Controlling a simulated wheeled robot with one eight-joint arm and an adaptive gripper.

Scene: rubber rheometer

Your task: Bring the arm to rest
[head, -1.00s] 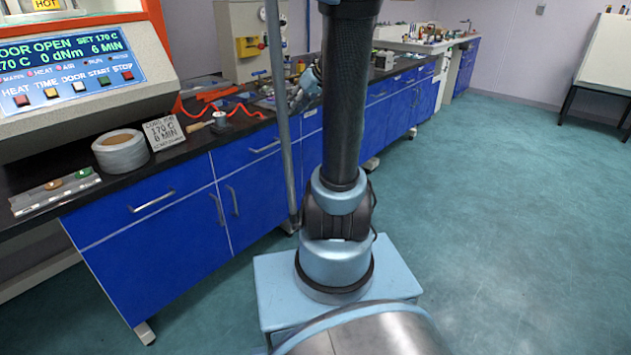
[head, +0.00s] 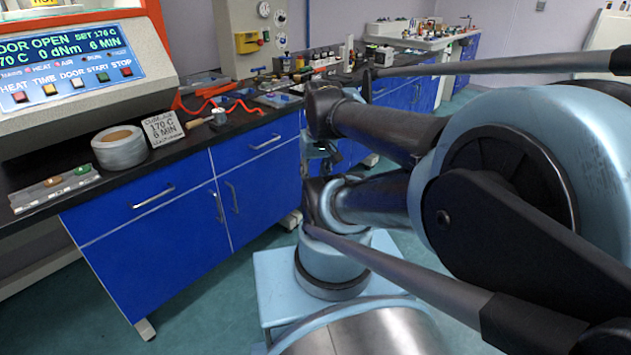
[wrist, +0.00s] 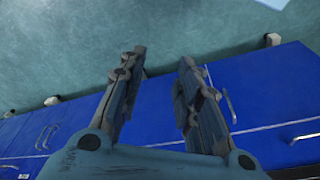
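My arm (head: 385,130) fills the right half of the head view, folded, with its large joint close to the camera. In the wrist view, my gripper (wrist: 163,62) has its two fingers apart with nothing between them. It points toward the green floor (wrist: 190,25) and the blue cabinet fronts (wrist: 165,110), which lie beyond the fingers. I cannot clearly make out the gripper in the head view. The rheometer (head: 75,75) stands at the left, and its display reads DOOR OPEN.
The black counter (head: 60,170) over blue cabinets (head: 150,225) runs along the left and back. On it are a tape roll (head: 119,150), a sign card (head: 162,129), a small tray with samples (head: 55,188) and red tubing. My arm hides much of the floor at right.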

